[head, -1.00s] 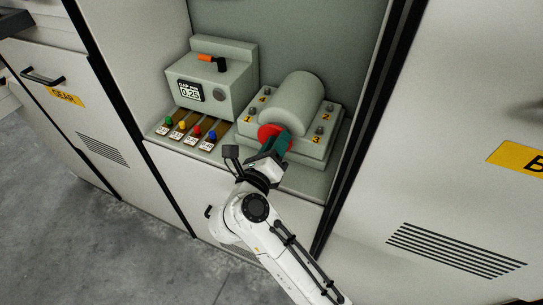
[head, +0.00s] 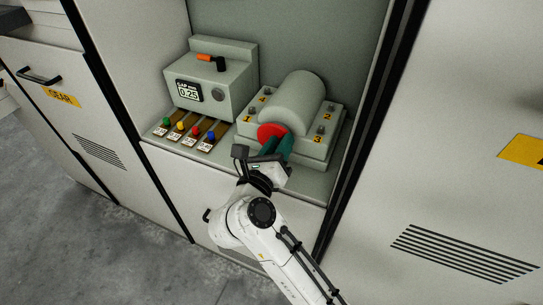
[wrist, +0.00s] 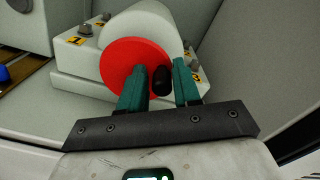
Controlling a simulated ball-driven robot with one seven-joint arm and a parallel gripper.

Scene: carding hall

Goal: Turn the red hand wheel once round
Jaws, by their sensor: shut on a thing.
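The red hand wheel (head: 268,133) is a disc on the front end of a grey rounded drum housing in the recess. In the wrist view the red hand wheel (wrist: 122,62) faces me, with a black handle knob (wrist: 162,79) on its right side. My gripper (head: 279,143) has green fingers and is at the wheel's lower right. In the wrist view the fingers of my gripper (wrist: 159,72) stand on either side of the knob and are shut on it. The left finger covers part of the disc's lower edge.
The drum housing (head: 297,97) sits on a base with numbered bolts. Left of it stands a grey box (head: 222,85) with an orange lever and a 0.25 display. Cabinet panels flank the recess.

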